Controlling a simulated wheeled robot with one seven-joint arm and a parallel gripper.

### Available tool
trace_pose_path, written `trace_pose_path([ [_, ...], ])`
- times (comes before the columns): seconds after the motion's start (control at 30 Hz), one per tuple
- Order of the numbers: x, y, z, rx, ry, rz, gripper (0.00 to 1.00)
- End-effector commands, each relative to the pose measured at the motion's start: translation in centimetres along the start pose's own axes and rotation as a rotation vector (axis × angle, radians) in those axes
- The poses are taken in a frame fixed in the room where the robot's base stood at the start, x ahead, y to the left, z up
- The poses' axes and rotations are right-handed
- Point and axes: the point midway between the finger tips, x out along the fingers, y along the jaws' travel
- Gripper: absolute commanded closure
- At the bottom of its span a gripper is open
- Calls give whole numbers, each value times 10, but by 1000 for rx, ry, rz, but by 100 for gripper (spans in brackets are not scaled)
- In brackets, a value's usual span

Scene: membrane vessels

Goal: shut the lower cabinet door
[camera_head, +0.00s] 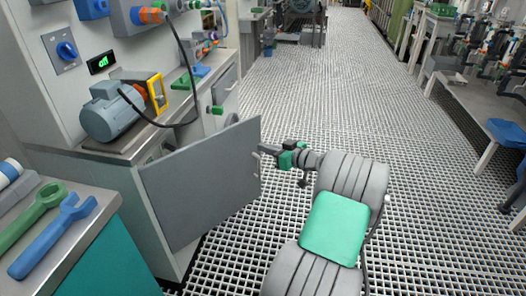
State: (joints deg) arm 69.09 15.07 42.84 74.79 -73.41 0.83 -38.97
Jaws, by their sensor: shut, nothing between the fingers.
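The lower cabinet door (200,183) is a grey panel under the counter on the left. It stands open, swung out over the floor grating from the grey cabinet (150,205). My gripper (264,150) is at the door's free right edge, near its upper part. Its fingers look closed and hold nothing. I cannot tell whether they touch the door. My arm comes in from the bottom right, on the right of the door. The inside of the cabinet is mostly hidden behind the door.
A motor (113,112) with a hanging cable sits on the counter above the door. A bench with a green wrench (35,213) and a blue wrench (55,235) stands at lower left. The grated floor (320,85) is clear ahead. A workbench (470,105) lines the right.

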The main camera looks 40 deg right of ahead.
Motion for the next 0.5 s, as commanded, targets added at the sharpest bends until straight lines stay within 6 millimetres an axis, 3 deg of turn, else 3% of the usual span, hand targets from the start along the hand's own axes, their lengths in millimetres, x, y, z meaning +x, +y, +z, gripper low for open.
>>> trace_pose_path([
  [0.03, -23, 28, 20, -6, 78, 47, 100],
  [0.1, -47, 48, 22, -20, 159, 88, 100],
  [0.2, -61, 59, 18, -33, 208, 111, 100],
  [0.37, -44, 60, 9, -33, 212, 108, 100],
  [0.5, -14, 63, 8, -37, 210, 108, 100],
])
